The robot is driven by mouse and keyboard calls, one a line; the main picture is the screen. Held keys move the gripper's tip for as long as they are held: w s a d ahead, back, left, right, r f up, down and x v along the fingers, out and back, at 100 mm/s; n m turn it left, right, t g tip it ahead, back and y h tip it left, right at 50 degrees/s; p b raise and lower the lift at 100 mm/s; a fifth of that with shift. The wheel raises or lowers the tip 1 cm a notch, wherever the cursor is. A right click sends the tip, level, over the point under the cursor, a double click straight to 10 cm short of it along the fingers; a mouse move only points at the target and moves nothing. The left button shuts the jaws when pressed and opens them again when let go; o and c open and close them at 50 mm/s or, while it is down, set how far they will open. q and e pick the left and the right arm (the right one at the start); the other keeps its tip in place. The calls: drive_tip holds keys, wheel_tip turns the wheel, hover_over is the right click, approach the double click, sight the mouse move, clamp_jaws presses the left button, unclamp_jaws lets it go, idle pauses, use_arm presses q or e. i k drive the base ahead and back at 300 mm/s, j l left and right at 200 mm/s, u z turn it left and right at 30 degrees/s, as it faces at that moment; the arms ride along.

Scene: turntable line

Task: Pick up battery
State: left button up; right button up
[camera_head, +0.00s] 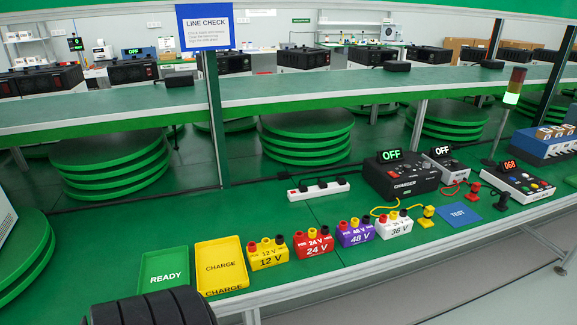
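Several batteries stand in a row on the green bench: a yellow 12 V battery (267,257), a red 24 V battery (313,245), a purple 48 V battery (356,235) and a white 36 V battery (395,228). Each has coloured posts on top. Left of them lie an empty green READY tray (164,268) and an empty yellow CHARGE tray (221,266). Neither gripper shows; a dark ribbed shape at the bottom left edge is cut off, and I cannot tell which part it is.
Behind the batteries are a black charger (400,180) reading OFF and a white power strip (318,190). A yellow clamp (427,217) on a cable, a blue TEST mat (458,215), a red clamp (474,190) and a button panel (512,184) are to the right. A post (215,130) stands behind.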

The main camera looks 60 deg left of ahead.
sight(315, 242)
drive_tip(key=u, duration=1.4)
